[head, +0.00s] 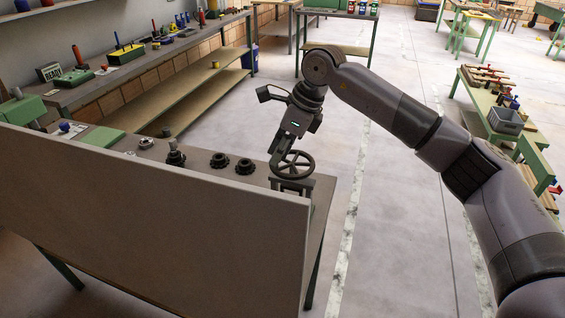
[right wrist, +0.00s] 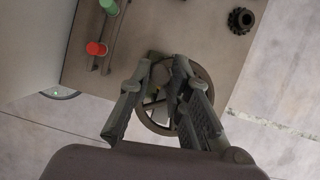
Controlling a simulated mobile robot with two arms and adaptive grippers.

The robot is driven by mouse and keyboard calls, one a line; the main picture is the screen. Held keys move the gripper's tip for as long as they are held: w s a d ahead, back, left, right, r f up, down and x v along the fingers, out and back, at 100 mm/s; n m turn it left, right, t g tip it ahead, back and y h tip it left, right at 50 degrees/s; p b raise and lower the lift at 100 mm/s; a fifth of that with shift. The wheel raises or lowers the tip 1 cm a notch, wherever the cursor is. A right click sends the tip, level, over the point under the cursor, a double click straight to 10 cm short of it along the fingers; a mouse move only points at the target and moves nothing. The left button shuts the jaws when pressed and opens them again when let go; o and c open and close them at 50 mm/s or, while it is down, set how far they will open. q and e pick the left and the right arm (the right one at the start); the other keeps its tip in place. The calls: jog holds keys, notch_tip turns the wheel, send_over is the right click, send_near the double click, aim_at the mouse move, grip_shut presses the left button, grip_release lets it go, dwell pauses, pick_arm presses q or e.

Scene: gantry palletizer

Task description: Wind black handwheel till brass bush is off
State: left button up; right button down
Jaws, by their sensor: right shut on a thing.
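The black handwheel (head: 311,166) sits on a frame at the right end of the near bench, behind a tall panel. My right gripper (head: 277,160) reaches down to the left side of its rim. In the right wrist view the fingers (right wrist: 162,66) reach over the wheel (right wrist: 208,82) and are shut on it; the exact grip spot is hard to see. I cannot make out the brass bush in either view. My left gripper is not in view.
Black toothed parts (head: 219,160) stand on the bench (head: 258,176) left of the wheel. The tall panel (head: 180,210) blocks the near side. A red-capped tool (right wrist: 95,48) and a green one (right wrist: 109,6) lie on the bench.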

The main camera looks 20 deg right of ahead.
jog(key=m+b, duration=0.1)
jog(key=w+m+t+b, duration=0.1)
jog(key=m, duration=0.1)
jog(key=m+h+b, duration=0.1)
jog(key=shift+w+a+m+t, duration=0.2)
jog(key=shift+w+m+t, duration=0.1)
jog(key=shift+w+m, duration=0.1)
jog(key=m+b, duration=0.1)
jog(key=w+m+h+b, duration=0.1)
jog(key=shift+d+m+t, duration=0.1)
jog(key=shift+m+t, duration=0.2)
jog(key=m, duration=0.1)
jog(key=m+h+b, duration=0.1)
jog(key=shift+w+d+m+b, duration=0.15)
jog(key=shift+w+m+b, duration=0.15)
jog(key=shift+w+m, duration=0.1)
jog(key=m, duration=0.1)
jog(key=w+m+h+b, duration=0.1)
jog(key=m, duration=0.1)
jog(key=shift+d, duration=0.4)
jog(key=shift+w+d+m+h+b, duration=0.2)
jog(key=shift+m+h+b, duration=0.15)
jog(key=shift+m, duration=0.4)
jog(key=shift+w+d+m+h+b, duration=0.15)
jog(key=shift+m+h+b, duration=0.2)
jog(key=shift+m, duration=0.4)
jog(key=shift+s+r, duration=0.1)
jog(key=c, duration=1.5)
grip_release()
